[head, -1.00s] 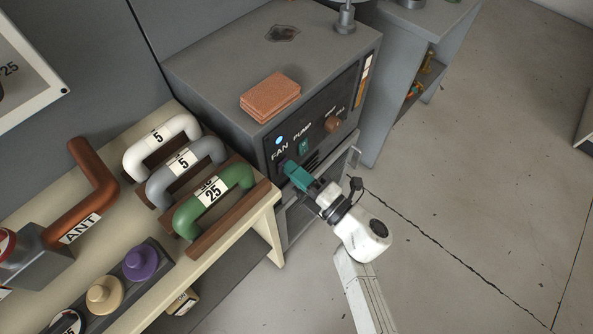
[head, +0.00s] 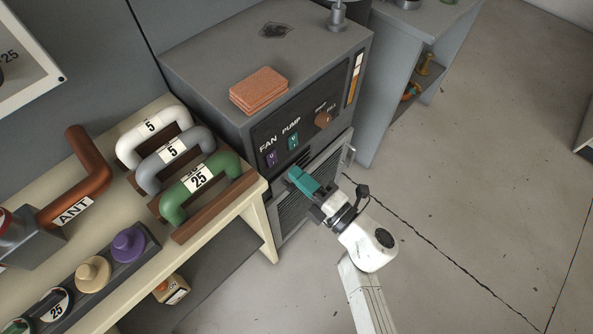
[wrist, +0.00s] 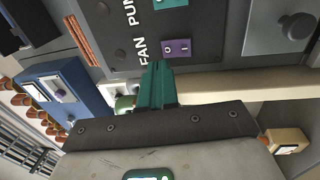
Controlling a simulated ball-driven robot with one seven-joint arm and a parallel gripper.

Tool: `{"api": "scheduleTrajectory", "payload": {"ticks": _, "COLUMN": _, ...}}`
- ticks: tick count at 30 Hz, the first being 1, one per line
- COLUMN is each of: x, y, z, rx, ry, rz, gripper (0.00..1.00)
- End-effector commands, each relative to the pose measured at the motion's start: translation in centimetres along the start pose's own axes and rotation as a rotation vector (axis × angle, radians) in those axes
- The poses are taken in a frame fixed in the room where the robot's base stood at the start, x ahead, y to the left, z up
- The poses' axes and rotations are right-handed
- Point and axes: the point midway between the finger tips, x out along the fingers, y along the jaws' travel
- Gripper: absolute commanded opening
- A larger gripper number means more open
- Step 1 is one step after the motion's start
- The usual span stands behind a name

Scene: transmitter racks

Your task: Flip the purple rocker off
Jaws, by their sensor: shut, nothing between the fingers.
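The purple rocker (head: 271,158) sits under the FAN label on the dark front panel of the grey cabinet, with marks on its face. In the wrist view the purple rocker (wrist: 177,48) shows an O and an I; which half is pressed in I cannot tell. My gripper (head: 293,175), with teal fingers, is shut and empty. It is just below and to the right of the rocker in the head view, apart from it. In the wrist view my gripper (wrist: 158,66) points at the panel beside the rocker. No lit lamp shows by FAN.
A vented grille (head: 310,185) lies below. A bench (head: 232,217) with coloured handles stands left. Open floor (head: 450,190) lies right.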

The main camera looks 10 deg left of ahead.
Motion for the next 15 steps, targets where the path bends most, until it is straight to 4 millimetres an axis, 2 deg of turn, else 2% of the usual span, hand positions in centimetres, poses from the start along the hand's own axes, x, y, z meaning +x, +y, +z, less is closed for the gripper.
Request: {"api": "scheduleTrajectory", "payload": {"ticks": 15, "x": -7.1, "y": 1.7, "z": 0.0, "rx": 0.0, "ry": 0.0, "rz": -0.001, "gripper": 0.0}}
